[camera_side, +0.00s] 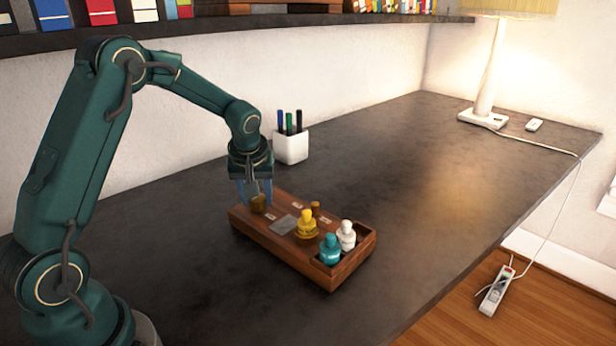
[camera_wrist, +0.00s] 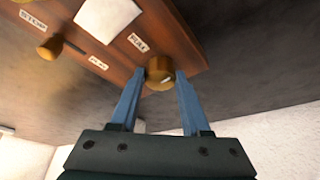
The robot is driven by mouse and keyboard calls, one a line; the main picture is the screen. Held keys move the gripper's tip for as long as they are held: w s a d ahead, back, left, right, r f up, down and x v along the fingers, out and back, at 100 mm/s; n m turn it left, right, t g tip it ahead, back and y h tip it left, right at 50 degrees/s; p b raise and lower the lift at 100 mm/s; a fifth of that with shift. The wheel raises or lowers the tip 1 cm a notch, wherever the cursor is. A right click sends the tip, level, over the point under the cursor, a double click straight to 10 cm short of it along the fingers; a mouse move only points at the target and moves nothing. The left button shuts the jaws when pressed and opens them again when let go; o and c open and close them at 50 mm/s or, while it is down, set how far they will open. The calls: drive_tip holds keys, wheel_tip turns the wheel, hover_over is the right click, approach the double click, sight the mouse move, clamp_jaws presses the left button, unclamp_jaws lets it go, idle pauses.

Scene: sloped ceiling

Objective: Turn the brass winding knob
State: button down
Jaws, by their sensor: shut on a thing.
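The brass winding knob (camera_side: 258,204) stands at the left end of a wooden box (camera_side: 262,233). In the wrist view the knob (camera_wrist: 160,70) shows as a round brass piece near the box's edge. My gripper (camera_side: 256,193) comes down over it from above. Its blue fingers (camera_wrist: 158,84) stand one on each side of the knob, shut on it. The fingers hide part of the knob in the side view. A second, smaller brass knob (camera_side: 315,208) sits farther along the box and also shows in the wrist view (camera_wrist: 48,49).
A grey plate (camera_side: 285,224) lies on top. A white pen cup (camera_side: 291,147) is behind.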

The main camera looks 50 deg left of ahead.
drive_tip(key=n, duration=0.2)
drive_tip(key=n+g, duration=0.1)
drive_tip(key=shift+w+n+y, duration=0.2)
drive_tip(key=shift+n+y, duration=0.1)
drive_tip(key=shift+n, duration=0.1)
drive_tip(key=n+g, duration=0.1)
drive_tip(key=n, duration=0.2)
drive_tip(key=shift+n+g, duration=0.3)
drive_tip(key=n+g, duration=0.1)
drive_tip(key=n, duration=0.2)
drive_tip(key=shift+w+n, duration=0.1)
drive_tip(key=shift+n, duration=0.2)
drive_tip(key=shift+n+g, duration=0.8)
drive_tip(key=shift+n, duration=0.8)
drive_tip(key=shift+c, duration=1.8)
unclamp_jaws()
